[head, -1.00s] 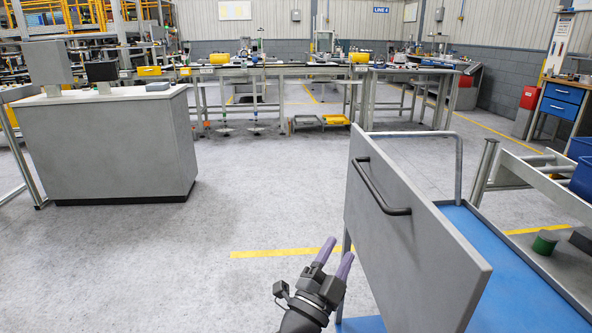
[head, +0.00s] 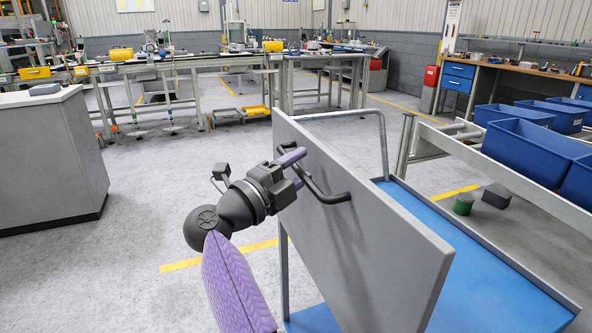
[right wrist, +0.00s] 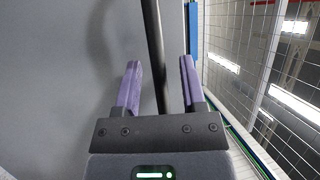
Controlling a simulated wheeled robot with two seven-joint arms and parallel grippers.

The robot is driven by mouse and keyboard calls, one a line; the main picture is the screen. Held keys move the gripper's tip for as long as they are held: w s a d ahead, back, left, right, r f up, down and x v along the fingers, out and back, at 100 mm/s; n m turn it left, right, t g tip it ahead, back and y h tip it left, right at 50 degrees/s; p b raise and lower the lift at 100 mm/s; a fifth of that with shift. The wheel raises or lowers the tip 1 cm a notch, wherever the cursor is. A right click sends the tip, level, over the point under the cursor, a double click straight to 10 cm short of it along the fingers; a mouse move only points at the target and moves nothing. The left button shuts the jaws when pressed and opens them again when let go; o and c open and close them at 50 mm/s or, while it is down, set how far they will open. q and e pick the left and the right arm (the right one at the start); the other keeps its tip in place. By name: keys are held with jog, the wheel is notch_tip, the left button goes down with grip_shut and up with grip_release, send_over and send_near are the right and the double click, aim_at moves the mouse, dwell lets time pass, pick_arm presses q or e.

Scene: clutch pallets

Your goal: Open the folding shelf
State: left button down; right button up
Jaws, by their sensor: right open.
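The folding shelf is a grey panel (head: 375,245) hanging upright, a little tilted, on a cart with a blue deck (head: 480,260). A dark bar handle (head: 328,197) is fixed to its near face. My right gripper (head: 297,167) is open at the upper part of the handle. In the right wrist view the handle (right wrist: 155,45) runs between the two purple fingers (right wrist: 160,65), with a gap on each side. The grey panel (right wrist: 45,80) fills the left of that view. My left gripper is not in view.
The cart has a metal rail (head: 383,140) behind the panel. A conveyor frame with blue bins (head: 535,150) stands at the right, with a green cylinder (head: 464,204) and a dark block (head: 496,196) near it. A grey counter (head: 45,165) is at the left. Floor between is clear.

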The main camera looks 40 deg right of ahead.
grip_shut()
dwell(1.0)
jog(key=shift+f, duration=0.1)
